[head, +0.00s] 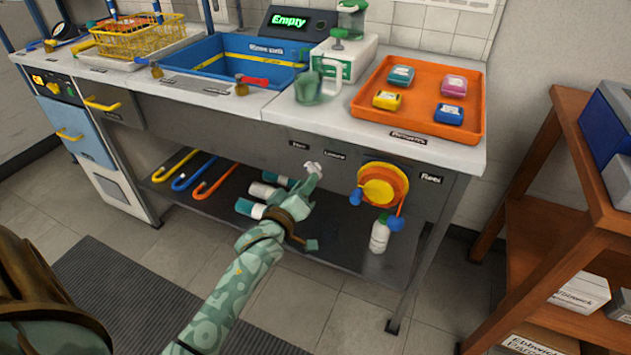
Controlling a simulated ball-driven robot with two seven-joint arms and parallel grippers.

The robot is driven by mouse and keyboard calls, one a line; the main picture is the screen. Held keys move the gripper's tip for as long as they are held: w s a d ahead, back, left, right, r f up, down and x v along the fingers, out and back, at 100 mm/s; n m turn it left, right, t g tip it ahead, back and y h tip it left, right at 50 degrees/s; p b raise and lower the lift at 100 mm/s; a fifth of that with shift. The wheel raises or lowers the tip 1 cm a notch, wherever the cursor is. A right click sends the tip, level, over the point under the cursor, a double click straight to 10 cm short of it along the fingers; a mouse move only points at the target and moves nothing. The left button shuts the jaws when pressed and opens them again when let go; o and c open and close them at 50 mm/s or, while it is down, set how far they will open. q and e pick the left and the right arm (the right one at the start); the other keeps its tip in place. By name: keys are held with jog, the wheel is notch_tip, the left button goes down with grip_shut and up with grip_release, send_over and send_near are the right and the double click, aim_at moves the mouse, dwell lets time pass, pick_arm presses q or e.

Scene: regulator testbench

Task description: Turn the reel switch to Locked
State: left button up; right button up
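A small pale knob (314,167), which appears to be the reel switch, sits on the grey front panel under two small dark labels, too blurred to read surely. Its setting cannot be made out. My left gripper (313,210) is in front of the bench, just below the knob. Its fingers are spread wide with nothing between them. The upper fingertip is close to the knob or overlaps it; I cannot tell whether they touch. The orange and yellow hose reel (379,186) is on the panel to the right. My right gripper is not in view.
Several bottles (251,208) lie on the lower shelf (340,230) behind my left gripper, and a white-green bottle (380,234) stands below the reel. An orange tray (424,105) and a blue sink (235,62) are on top. A wooden rack (540,215) stands right.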

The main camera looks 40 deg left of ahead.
pick_arm(q)
jog(key=b+x, duration=0.1)
jog(key=x, duration=0.2)
jog(key=shift+w+a, duration=0.15)
jog(key=shift+w, duration=0.25)
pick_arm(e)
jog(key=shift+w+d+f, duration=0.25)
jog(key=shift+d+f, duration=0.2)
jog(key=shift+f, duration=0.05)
pick_arm(q)
grip_shut()
